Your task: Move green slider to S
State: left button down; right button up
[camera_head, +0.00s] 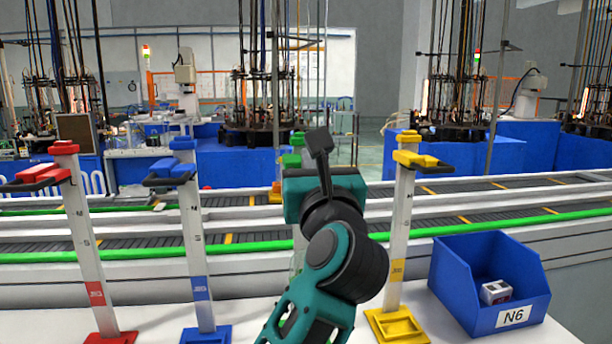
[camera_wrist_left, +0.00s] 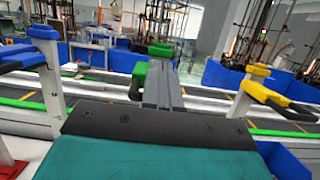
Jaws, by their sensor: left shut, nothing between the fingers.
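The green slider (camera_head: 291,160) sits high on its upright stand, just under the green top cap (camera_head: 297,138). The hand of my left arm, in teal and black, covers most of that stand in the head view and hides its fingertips there. In the left wrist view my left gripper (camera_wrist_left: 164,68) is shut and empty. Its grey fingers point ahead at the stand, just below the green cap (camera_wrist_left: 161,50). The green slider (camera_wrist_left: 138,80) shows left of the fingers. I cannot tell whether they touch it. My right gripper is not in view.
Red (camera_head: 38,174), blue (camera_head: 173,169) and yellow (camera_head: 420,159) sliders sit high on similar stands to either side. A blue bin (camera_head: 458,281) marked N6 holds a small white and red item at right. A conveyor (camera_head: 500,222) runs behind the stands.

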pick_arm(q)
jog(key=shift+f+b, duration=0.35)
jog(key=shift+f, duration=0.25)
jog(key=shift+f+b, duration=0.35)
jog(key=shift+f, duration=0.2)
notch_tip(320, 180, down, 10)
jog(key=b, duration=0.6)
jog(key=shift+f+b, duration=0.25)
jog(key=shift+b, duration=0.05)
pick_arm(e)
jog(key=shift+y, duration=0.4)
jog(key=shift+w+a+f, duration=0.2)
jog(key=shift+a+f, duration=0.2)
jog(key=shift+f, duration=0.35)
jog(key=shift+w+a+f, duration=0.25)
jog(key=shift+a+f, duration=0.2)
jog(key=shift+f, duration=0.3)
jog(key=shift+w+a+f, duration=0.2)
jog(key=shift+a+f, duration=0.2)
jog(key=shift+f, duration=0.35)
